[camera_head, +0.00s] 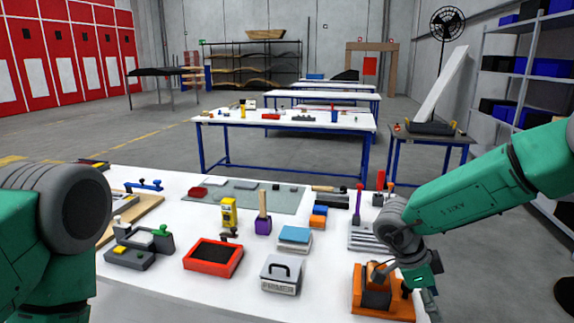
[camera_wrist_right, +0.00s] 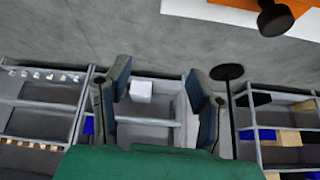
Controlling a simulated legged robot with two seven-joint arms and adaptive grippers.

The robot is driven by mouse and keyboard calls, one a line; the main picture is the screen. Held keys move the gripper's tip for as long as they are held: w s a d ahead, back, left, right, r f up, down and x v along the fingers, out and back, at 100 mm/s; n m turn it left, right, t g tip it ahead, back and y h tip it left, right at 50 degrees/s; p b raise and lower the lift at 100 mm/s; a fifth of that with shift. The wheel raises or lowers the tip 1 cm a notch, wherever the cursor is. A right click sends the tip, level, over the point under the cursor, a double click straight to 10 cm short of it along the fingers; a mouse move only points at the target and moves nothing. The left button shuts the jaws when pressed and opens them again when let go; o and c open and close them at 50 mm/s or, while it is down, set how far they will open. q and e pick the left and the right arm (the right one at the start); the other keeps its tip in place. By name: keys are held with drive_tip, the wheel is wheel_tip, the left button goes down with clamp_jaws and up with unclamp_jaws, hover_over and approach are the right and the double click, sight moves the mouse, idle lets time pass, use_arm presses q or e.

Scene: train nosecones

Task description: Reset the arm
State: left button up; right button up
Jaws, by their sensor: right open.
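My right arm (camera_head: 465,195) comes in from the right, bent over the right end of the white table. Its gripper (camera_head: 432,303) hangs low beside the orange tool holder (camera_head: 362,307), near the table's right edge; from this view I cannot tell whether they touch. In the right wrist view the two fingers of the right gripper (camera_wrist_right: 158,75) are spread apart with nothing between them. Floor and shelving show beyond the fingers. My left arm (camera_head: 45,235) fills the left edge of the head view, and its gripper is out of frame.
The white table (camera_head: 165,300) holds a red tray (camera_head: 213,257), a grey handled block (camera_head: 281,274), a yellow device (camera_head: 229,213), a purple-based tool (camera_head: 263,223) and a blue-topped block (camera_head: 295,236). Shelving (camera_head: 545,70) stands at the right. Floor is open beyond the table's right edge.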

drive_tip(key=s+d+f+n+t, duration=0.1)
drive_tip(key=s+f+n+t, duration=0.7)
drive_tip(key=f+n, duration=0.6)
drive_tip(key=s+a+f+n+g+y, duration=0.2)
drive_tip(key=s+n+g+y, duration=0.15)
drive_tip(key=s, duration=0.95)
drive_tip(key=s+a+f+n+g+y, duration=0.1)
drive_tip(key=s+f+n+g+y, duration=0.3)
drive_tip(key=s, duration=0.9)
wheel_tip(320, 180, down, 9)
drive_tip(key=w+t+h+b, duration=0.1)
drive_tip(key=b, duration=1)
drive_tip(key=shift+w+a+n+t+h, duration=0.2)
drive_tip(key=shift+w+n+t+h, duration=0.15)
drive_tip(key=shift+n, duration=0.1)
